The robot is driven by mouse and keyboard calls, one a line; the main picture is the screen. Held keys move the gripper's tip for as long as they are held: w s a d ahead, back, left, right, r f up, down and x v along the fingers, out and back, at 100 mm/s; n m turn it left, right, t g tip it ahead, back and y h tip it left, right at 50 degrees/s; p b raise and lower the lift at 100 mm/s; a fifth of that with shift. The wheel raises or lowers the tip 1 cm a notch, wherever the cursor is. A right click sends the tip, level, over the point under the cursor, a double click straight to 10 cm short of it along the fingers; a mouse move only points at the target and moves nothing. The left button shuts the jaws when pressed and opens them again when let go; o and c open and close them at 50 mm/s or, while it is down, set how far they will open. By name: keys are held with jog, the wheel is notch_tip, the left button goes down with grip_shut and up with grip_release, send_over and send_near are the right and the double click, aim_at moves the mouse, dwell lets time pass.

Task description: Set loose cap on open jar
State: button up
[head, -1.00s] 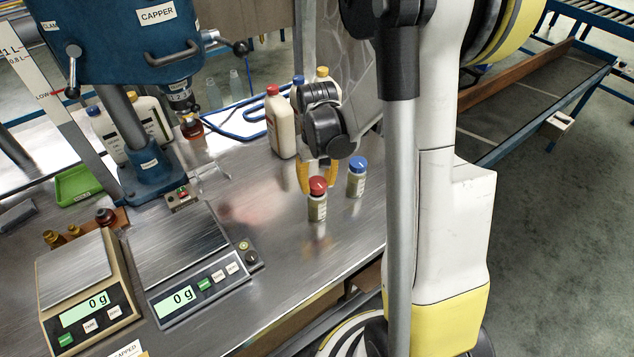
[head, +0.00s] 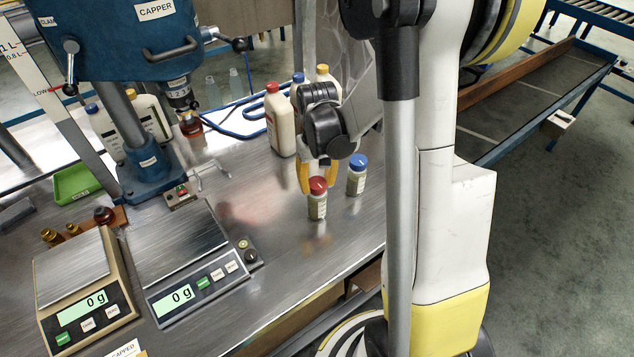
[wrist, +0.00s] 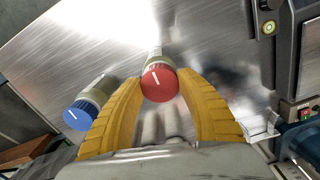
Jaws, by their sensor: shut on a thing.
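The red cap (head: 317,185) with a white mark sits on top of a small clear jar (head: 317,208) with greenish contents, standing upright on the steel bench. My gripper (wrist: 159,88) has its two yellow fingers shut on the red cap, one on each side, in the wrist view. In the head view the fingers show just behind and beside the cap. The fit between cap and jar rim is too small to tell. A similar jar (head: 356,184) with a blue cap (head: 358,161) stands to the right, apart from my gripper.
Two scales (head: 185,295) reading 0 g stand at the front left. The blue capper (head: 150,165) stands at the back left. Large white bottles (head: 281,125) stand behind my gripper. A green tray (head: 76,184) lies at the far left. The bench between scales and jar is clear.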

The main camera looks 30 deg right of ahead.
jog(key=o, duration=0.8)
notch_tip(320, 180, up, 12)
jog(key=s+a+r+t, duration=0.1)
jog(key=s+a+t, duration=0.1)
jog(key=s+a, duration=0.1)
jog(key=s+a+r+n+t, duration=0.1)
jog(key=s+a+r+t, duration=0.1)
jog(key=s+a, duration=0.2)
jog(key=s+a+r+n+t+b, duration=0.1)
jog(key=s+a+t, duration=0.2)
jog(key=a, duration=0.3)
jog(key=shift+s+a+r, duration=0.25)
jog(key=shift+s+r, duration=0.15)
jog(key=shift+s, duration=0.05)
